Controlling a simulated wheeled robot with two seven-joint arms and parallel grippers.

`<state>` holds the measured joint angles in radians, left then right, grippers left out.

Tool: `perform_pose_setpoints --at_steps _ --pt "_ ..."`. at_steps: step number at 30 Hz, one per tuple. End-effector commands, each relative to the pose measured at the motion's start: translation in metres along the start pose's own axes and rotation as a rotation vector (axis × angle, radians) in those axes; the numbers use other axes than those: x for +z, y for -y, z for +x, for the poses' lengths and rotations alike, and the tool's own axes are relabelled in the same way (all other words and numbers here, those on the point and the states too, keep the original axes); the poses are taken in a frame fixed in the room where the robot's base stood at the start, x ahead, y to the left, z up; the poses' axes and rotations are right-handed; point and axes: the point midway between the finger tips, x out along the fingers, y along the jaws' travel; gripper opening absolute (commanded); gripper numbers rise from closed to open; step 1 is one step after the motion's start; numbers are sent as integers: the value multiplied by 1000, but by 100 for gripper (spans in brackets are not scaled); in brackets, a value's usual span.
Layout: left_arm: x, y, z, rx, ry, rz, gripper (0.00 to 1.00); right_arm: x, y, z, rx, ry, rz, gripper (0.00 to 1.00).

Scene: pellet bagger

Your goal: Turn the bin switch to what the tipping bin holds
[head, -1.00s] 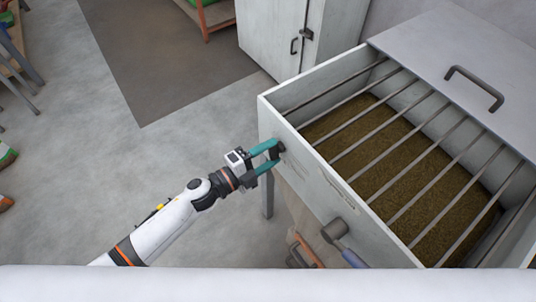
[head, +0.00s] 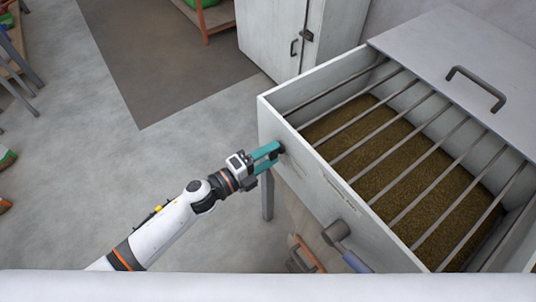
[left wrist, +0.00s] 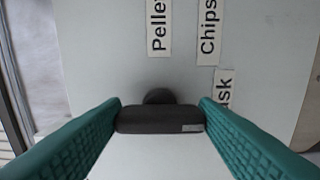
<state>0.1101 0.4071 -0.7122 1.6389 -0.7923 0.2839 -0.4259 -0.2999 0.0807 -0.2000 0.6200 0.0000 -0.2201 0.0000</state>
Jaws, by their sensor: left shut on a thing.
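The tipping bin (head: 330,190) is a pale grey box with its top partly uncovered. Inside it lies a fine, olive-brown loose material (head: 385,165) under several metal bars. The bin switch (left wrist: 160,120) is a dark bar-shaped knob with a pale mark at its right end in the left wrist view. My left gripper (head: 277,156), with teal fingers, is shut on the knob at the bin's outer side; its fingers grip the bar's two ends. Labels reading "Pelle…" (left wrist: 158,25), "Chips" (left wrist: 208,30) and "…usk" (left wrist: 223,90) are near the knob, the last partly hidden by a finger.
A grey lid (head: 440,50) with a dark handle covers the bin's far part. A pale cabinet (head: 270,35) stands behind.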

Motion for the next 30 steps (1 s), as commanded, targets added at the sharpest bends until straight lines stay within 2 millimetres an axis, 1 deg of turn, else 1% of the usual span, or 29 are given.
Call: perform_pose_setpoints --at_steps 1,4,5,13,16,20,27,30 --pt "0 2 -1 -4 1 6 58 0 0 0 1 0 0 36" --pt "0 1 0 -3 1 4 74 0 -1 0 1 0 0 36" --pt "0 1 0 -3 1 4 76 0 -1 0 1 0 0 36" --pt "0 1 -1 -1 0 2 76 0 -2 0 2 0 1 36" --pt "0 2 -7 -2 0 2 76 0 -2 1 2 0 1 36" --pt "1 2 -28 -4 1 2 76 0 -2 4 2 0 1 36" --pt "1 4 -80 -6 0 0 76 -1 -2 11 2 0 1 36" --pt "1 3 -98 -5 1 2 76 -1 -2 14 2 0 1 36"
